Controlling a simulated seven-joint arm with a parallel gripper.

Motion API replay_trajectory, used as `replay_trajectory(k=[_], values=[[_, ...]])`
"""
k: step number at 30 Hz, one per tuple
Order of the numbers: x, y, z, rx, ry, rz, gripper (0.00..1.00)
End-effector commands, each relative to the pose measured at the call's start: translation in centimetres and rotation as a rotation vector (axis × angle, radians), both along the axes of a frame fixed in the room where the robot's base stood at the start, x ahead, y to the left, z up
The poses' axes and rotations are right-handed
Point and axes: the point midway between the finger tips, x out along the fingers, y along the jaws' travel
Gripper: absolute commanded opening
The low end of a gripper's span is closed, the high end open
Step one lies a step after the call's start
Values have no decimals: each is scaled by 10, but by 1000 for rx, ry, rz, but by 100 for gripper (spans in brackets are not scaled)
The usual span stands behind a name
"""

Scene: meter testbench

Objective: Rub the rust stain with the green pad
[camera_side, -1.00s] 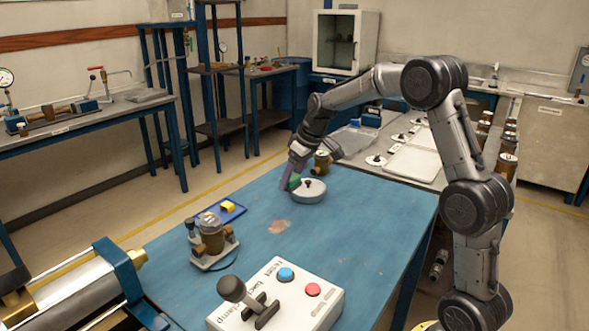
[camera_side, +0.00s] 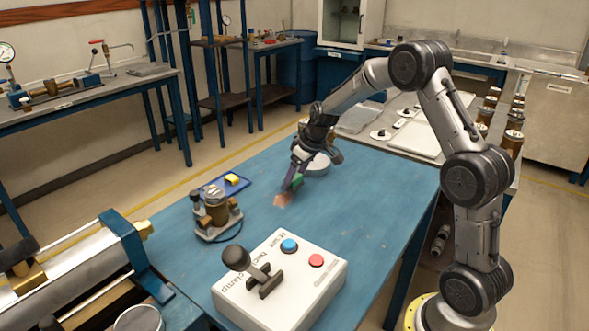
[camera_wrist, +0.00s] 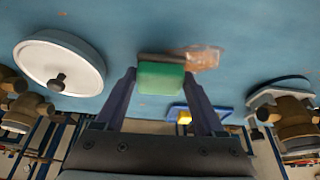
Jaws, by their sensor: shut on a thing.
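The green pad (camera_wrist: 161,78) is held between the two fingers of my gripper (camera_wrist: 160,85) in the wrist view. In the side view the pad (camera_side: 297,181) shows at the tip of my gripper (camera_side: 291,180), low over the blue table. The rust stain (camera_side: 283,200), a brownish-orange patch on the table, lies just in front of the pad. It also shows in the wrist view (camera_wrist: 205,58), partly behind the pad. I cannot tell whether the pad touches the table or the stain's edge.
A round white lidded dish (camera_wrist: 59,65) stands behind the gripper on the blue table (camera_side: 365,200). A blue tray (camera_side: 212,186) with a yellow block (camera_side: 232,179) and a brass meter (camera_side: 215,208) stand left. The white clamp control box (camera_side: 290,285) is in front.

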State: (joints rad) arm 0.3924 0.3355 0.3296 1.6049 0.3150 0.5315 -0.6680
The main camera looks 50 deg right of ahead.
Motion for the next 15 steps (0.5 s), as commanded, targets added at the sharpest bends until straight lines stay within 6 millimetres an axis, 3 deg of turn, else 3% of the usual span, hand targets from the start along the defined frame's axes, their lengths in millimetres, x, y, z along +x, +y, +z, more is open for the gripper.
replay_trajectory(k=[4,15], values=[[-1,1,-18,3,3,-1,27],[0,37,-19,1,2,4,27]])
